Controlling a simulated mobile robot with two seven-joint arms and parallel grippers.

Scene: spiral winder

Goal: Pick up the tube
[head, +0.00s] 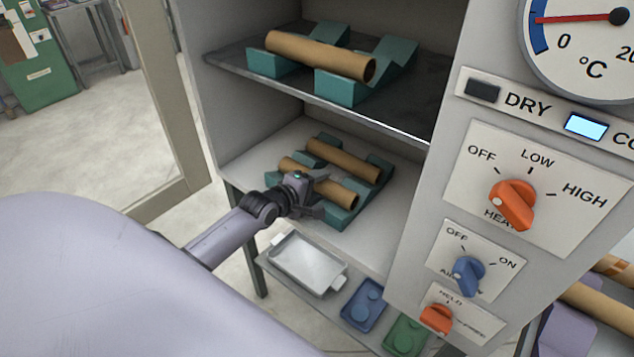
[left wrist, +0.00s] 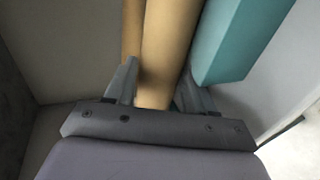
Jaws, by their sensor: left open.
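Two brown cardboard tubes lie on teal cradles (head: 342,220) on the lower shelf: a back tube (head: 343,160) and a front tube (head: 335,188). A third tube (head: 318,56) rests on teal cradles on the upper shelf. My left gripper (head: 318,192) is open at the front tube and hides part of it. In the left wrist view a tube (left wrist: 167,45) runs between the two spread fingers (left wrist: 157,90), with another tube (left wrist: 131,28) just to its left and a teal cradle (left wrist: 240,35) to the right. Contact with the fingers cannot be told.
The upper shelf (head: 410,105) lies above my left arm. A control panel with knobs (head: 512,205) stands at the right. A metal tray (head: 307,264), a blue tray (head: 364,305) and a green tray (head: 405,335) sit below. Floor (head: 90,150) is clear at left.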

